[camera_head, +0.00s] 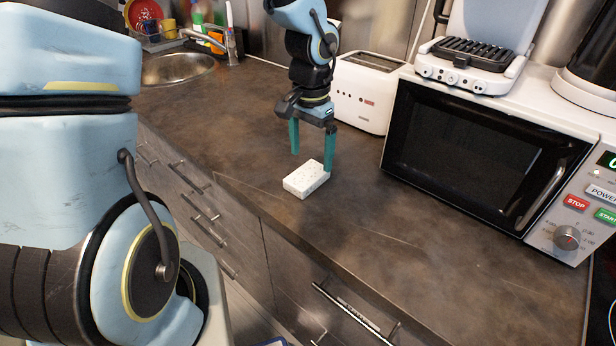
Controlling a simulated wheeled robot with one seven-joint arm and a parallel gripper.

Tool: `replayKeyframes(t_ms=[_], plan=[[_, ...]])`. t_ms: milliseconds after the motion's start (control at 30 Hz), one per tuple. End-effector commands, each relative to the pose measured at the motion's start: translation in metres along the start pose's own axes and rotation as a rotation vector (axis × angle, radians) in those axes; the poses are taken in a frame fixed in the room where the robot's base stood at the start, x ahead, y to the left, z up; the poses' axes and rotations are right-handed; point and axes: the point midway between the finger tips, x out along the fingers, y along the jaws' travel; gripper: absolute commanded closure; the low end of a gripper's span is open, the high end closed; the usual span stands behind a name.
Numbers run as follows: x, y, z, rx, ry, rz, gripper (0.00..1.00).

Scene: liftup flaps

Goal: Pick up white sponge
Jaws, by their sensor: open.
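The white sponge (306,179) lies flat on the dark countertop, near its front edge, in the middle of the head view. It is a small speckled white block. My gripper (311,163) points down over the counter with its two green fingers apart. The right finger reaches down beside the sponge's right end. The left finger tip appears above and behind the sponge's left side. Nothing is held between the fingers. I cannot tell whether the right finger touches the sponge.
A white toaster (366,92) stands behind my gripper. A microwave (480,150) with a white contact grill (478,50) on top stands to the right. A sink (178,67) is at the back left. Drawers with handles (350,310) lie below the counter edge. The counter (400,235) right of the sponge is clear.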

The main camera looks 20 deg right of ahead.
Motion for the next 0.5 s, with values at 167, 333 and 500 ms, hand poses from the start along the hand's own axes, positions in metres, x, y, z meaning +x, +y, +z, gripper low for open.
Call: replayKeyframes(t_ms=[167,333,500], plan=[[0.022,0.001,0.000,0.001,-0.005,0.003,0.00],[0.043,0.000,0.000,-0.001,-0.003,0.001,0.00],[0.047,-0.001,0.000,0.000,-0.001,0.000,0.00]])
